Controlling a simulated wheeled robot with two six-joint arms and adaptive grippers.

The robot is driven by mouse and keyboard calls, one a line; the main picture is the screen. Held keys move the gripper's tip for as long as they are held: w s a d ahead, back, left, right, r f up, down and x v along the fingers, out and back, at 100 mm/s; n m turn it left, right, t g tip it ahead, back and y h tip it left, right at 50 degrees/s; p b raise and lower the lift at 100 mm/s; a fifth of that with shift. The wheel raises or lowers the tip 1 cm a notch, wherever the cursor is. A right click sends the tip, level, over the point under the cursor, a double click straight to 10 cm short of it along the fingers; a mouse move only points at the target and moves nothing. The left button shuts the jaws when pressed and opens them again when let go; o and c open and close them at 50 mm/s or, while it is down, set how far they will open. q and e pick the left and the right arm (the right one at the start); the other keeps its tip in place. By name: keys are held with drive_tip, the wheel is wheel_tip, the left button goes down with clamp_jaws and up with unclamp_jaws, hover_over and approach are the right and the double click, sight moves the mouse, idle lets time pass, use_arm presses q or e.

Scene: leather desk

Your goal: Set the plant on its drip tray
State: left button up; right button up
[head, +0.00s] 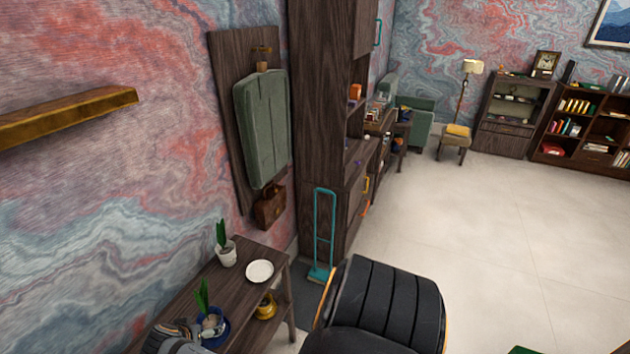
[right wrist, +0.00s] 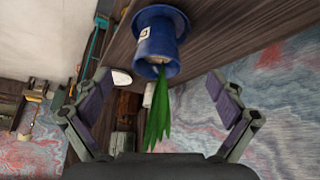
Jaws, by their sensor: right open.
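A green plant in a blue pot (head: 216,335) stands near the front of the wooden side table (head: 236,290). In the right wrist view the blue pot (right wrist: 158,40) appears upside down, its leaves (right wrist: 158,115) pointing down between my fingers. A white round dish (head: 260,270), which looks like a drip tray, lies empty on the table farther back. My right gripper (head: 200,327) is beside the blue pot and partly covers it. In its wrist view the fingers (right wrist: 165,110) are spread open, apart from the pot. My left gripper is not in view.
A second plant in a white pot (head: 227,254) stands by the wall, next to the white dish. A yellow pot (head: 265,306) sits on the lower shelf. A black chair (head: 385,305) stands right of the table. A teal-handled stand (head: 323,235) is behind it.

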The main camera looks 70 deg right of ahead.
drive_tip(key=s+a+f+n+g+y, duration=0.15)
drive_tip(key=s+f+n, duration=0.25)
drive_tip(key=s+f, duration=0.55)
drive_tip(key=s+a+f+n+t+y, duration=0.15)
drive_tip(key=s+f+n, duration=0.25)
drive_tip(key=s+f, duration=0.55)
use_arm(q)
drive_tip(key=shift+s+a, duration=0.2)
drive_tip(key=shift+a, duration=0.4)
use_arm(e)
drive_tip(key=s+f+n, duration=0.1)
drive_tip(key=s+f, duration=0.3)
drive_tip(key=s, duration=0.3)
drive_tip(key=s+d+f+n+g+y, duration=0.1)
drive_tip(key=s+f+n, duration=0.1)
drive_tip(key=s+f, duration=0.2)
drive_tip(key=s+f+n, duration=0.1)
drive_tip(key=s+f, duration=0.3)
drive_tip(key=s, duration=0.6)
drive_tip(key=shift+s+d+g+y, duration=0.15)
drive_tip(key=shift+d+g+y, duration=0.15)
drive_tip(key=shift+y, duration=0.1)
use_arm(q)
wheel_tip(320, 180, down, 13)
drive_tip(key=b, duration=1.2)
drive_tip(key=shift+b, duration=0.4)
use_arm(e)
wheel_tip(320, 180, down, 13)
